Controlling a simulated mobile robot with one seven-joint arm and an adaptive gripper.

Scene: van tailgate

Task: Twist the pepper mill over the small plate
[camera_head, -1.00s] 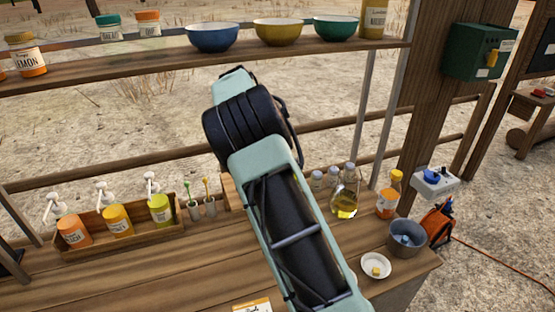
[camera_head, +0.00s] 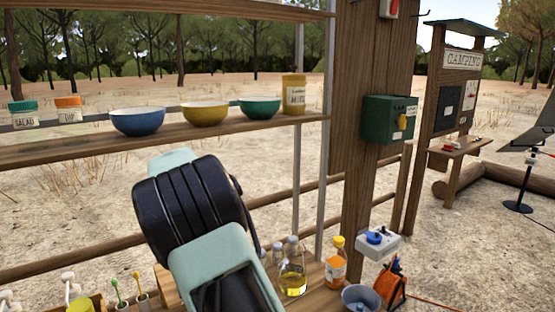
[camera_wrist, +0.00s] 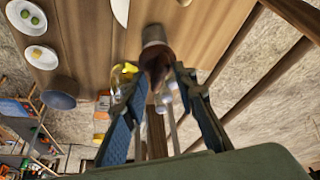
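The likely pepper mill (camera_wrist: 157,62), dark brown with a greyish end, shows blurred at the top middle of the wrist view. My gripper (camera_wrist: 159,76) has its two blue fingers apart, one on each side of it; I see no clear contact. Two white plates lie on the counter at the upper left of the wrist view: one plate (camera_wrist: 41,66) bears a yellowish piece, the other (camera_wrist: 13,14) green pieces. In the head view, my arm hides the mill and gripper, and no plate is in view.
A grey pot (camera_head: 361,297) stands near the counter's right end, by an orange-labelled bottle (camera_head: 336,264) and an oil bottle (camera_head: 292,280). Coloured bowls, including a blue bowl (camera_head: 137,121), stand on the shelf (camera_head: 60,150) behind. A wooden post (camera_head: 356,185) rises at the right.

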